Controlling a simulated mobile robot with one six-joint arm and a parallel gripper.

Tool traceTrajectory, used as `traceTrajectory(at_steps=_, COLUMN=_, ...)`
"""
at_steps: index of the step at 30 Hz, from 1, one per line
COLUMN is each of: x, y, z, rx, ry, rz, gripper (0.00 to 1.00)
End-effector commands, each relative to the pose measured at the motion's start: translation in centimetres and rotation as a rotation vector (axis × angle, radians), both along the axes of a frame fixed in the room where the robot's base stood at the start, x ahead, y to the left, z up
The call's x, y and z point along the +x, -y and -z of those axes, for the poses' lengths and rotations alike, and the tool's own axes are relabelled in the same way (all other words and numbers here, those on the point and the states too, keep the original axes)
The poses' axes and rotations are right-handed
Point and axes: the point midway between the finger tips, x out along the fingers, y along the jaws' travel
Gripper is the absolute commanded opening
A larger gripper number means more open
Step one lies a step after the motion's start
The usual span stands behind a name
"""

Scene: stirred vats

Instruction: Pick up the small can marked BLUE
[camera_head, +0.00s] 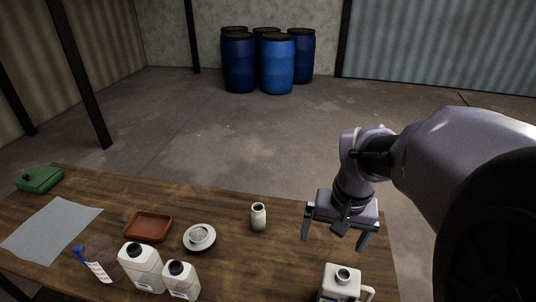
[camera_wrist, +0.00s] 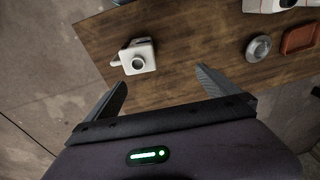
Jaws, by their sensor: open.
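A white can with a side handle and a dark round mouth (camera_head: 343,284) stands at the front right of the table, cut by the lower edge of the head view. It also shows in the wrist view (camera_wrist: 139,58), upright, beyond the fingertips. A smaller pale, open-necked container (camera_head: 258,218) stands near the table's back edge, left of my gripper. I cannot read the word BLUE on either one. My gripper (camera_head: 336,233) is open and empty, above the table's right part; its two fingers are spread in the wrist view (camera_wrist: 161,78).
Blue barrels (camera_head: 277,65) stand far behind.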

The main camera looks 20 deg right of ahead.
Motion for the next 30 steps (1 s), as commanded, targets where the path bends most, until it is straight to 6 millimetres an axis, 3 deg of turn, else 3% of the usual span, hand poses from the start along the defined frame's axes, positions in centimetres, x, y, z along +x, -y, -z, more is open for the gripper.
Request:
traceTrajectory(at_steps=3, x=-0.3, y=4.4, z=0.7, rx=0.013, ry=-0.087, rz=0.043, gripper=1.0)
traceTrajectory(at_steps=7, x=-0.6, y=6.6, z=1.8, rx=0.021, ry=-0.128, rz=0.059, gripper=1.0)
traceTrajectory(at_steps=11, x=-0.7, y=6.6, z=2.5, rx=0.021, ry=-0.131, rz=0.058, gripper=1.0)
traceTrajectory(at_steps=13, x=-0.7, y=6.6, z=3.8, rx=0.023, ry=-0.132, rz=0.058, gripper=1.0)
traceTrajectory(at_steps=18, x=-0.7, y=6.5, z=9.3, rx=0.024, ry=-0.133, rz=0.058, gripper=1.0)
traceTrajectory(at_steps=22, x=-0.7, y=6.5, z=12.6, rx=0.023, ry=-0.131, rz=0.058, gripper=1.0)
traceTrajectory(at_steps=30, x=-0.6, y=6.5, z=15.5, rx=0.022, ry=-0.129, rz=0.058, gripper=1.0)
